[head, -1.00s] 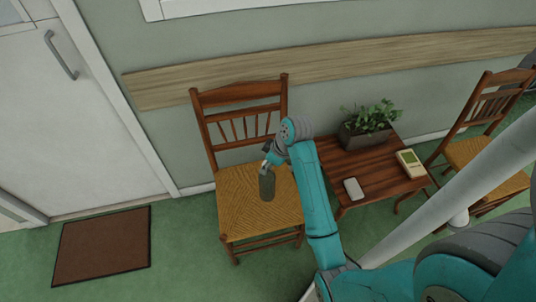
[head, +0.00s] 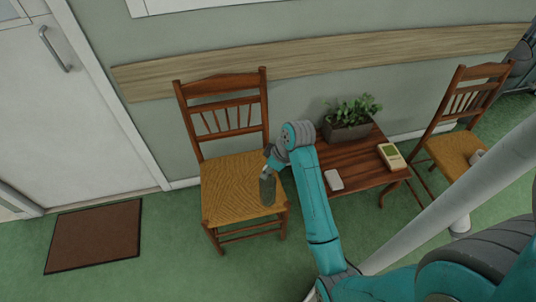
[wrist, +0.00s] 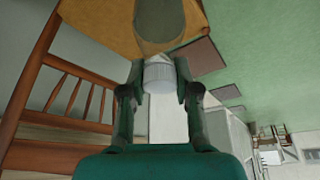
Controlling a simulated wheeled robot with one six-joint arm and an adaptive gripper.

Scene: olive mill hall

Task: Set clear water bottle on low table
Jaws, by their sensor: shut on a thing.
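The clear water bottle (head: 268,190) hangs upright from my gripper (head: 273,166) in the head view and looks dark and see-through. In the wrist view my gripper (wrist: 159,80) is shut on the bottle's white cap (wrist: 158,70), with the bottle's body (wrist: 160,25) beyond it. The bottle appears in front of the right part of a woven chair seat; its height above the seat is hard to tell. The low table (head: 358,161) of dark wood stands to the right of the bottle, partly hidden by my arm.
The table holds a planter (head: 347,130) at the back, a white phone-like object (head: 334,180) at the front left and a cream device (head: 391,156) at the right. Chairs stand left (head: 228,188) and right (head: 452,150) of the table. Bare tabletop lies between these objects.

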